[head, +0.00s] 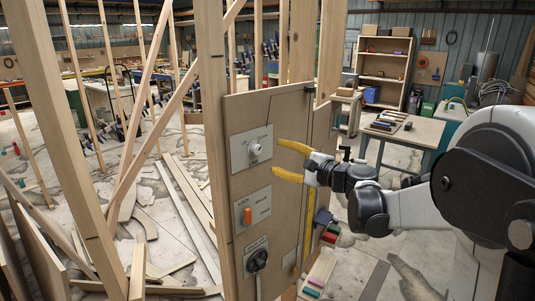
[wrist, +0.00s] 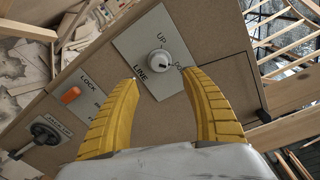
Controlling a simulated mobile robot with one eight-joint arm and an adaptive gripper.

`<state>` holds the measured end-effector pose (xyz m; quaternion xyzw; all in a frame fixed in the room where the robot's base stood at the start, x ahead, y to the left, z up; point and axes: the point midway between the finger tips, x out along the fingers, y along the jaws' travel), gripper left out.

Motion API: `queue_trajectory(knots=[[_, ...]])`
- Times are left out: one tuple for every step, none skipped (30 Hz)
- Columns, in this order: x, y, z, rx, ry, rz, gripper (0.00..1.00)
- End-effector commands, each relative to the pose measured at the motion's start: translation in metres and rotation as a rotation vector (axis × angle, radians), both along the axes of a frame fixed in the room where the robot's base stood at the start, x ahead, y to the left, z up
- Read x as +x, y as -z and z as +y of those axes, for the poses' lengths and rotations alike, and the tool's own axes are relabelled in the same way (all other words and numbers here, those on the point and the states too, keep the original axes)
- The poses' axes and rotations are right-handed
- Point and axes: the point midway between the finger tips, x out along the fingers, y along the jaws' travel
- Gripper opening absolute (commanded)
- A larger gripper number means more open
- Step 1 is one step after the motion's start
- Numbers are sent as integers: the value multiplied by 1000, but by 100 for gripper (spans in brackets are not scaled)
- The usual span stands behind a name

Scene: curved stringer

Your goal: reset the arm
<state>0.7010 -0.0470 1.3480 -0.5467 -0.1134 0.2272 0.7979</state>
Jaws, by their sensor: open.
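My gripper (head: 282,160) is open and empty, its two yellow fingers pointing at a wooden control panel (head: 283,115). In the head view it reaches in from the right, near the top plate with a white knob (head: 256,149). In the wrist view the fingers of my gripper (wrist: 163,88) are spread wide, and the knob (wrist: 159,60) sits just beyond and between the tips, apart from them. I cannot tell how far the tips are from the panel surface. The knob's plate shows words including "LINE" and "UP".
Below the knob are an orange switch (head: 248,215) and a black-handled control (head: 257,261). Wooden studs (head: 212,150) and braces stand left of and behind the panel. Loose boards (head: 185,205) lie on the floor. A workbench (head: 416,130) and shelves (head: 383,65) stand at the back right.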

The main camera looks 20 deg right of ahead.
Motion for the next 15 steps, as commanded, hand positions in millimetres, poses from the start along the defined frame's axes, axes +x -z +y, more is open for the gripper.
queue_trajectory(knots=[[-7,-1,-5,0,2,0,55],[-10,-1,-7,0,2,0,55],[-14,-1,-8,0,1,-1,55],[-16,-1,-10,0,1,-1,55],[-17,-1,-10,0,1,-1,55],[-19,-2,-11,0,1,-1,55],[-20,-2,-11,0,1,-1,55],[-20,-2,-12,0,0,-1,55],[-21,-2,-12,0,0,-1,55],[-21,-2,-12,0,0,0,55],[-21,-2,-12,0,0,0,55],[-21,-2,-12,0,0,0,55],[-20,-2,-12,0,0,0,55],[-20,-2,-12,0,0,0,55],[-20,-2,-12,0,0,0,55]])
